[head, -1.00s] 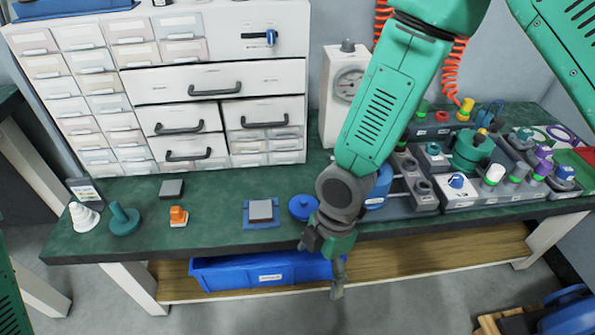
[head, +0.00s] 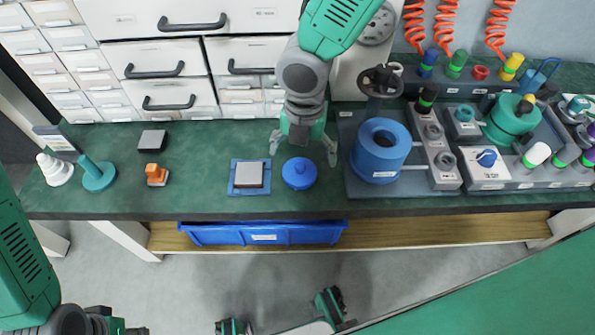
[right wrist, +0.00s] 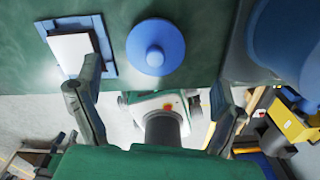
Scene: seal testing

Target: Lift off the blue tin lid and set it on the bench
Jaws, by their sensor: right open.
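The blue tin lid (head: 299,174), a round disc with a knob, lies on the green bench (head: 215,205). It is apart from the blue tin (head: 378,163), which stands to its right with its top uncovered. My right gripper (head: 303,149) is open and empty, its fingers spread at the lid's far side. In the right wrist view the lid (right wrist: 155,47) shows beyond and between the open fingers (right wrist: 155,115), with nothing held. My left gripper (head: 112,322) is at the lower left, partly cut off, and its jaws are unclear.
A blue pad with a grey block (head: 249,175) lies just left of the lid. An orange item (head: 156,175) and a teal stand (head: 98,174) are further left. Fixtures (head: 487,160) crowd the right. Drawers (head: 165,70) stand behind. Bare bench lies between the pad and the orange item.

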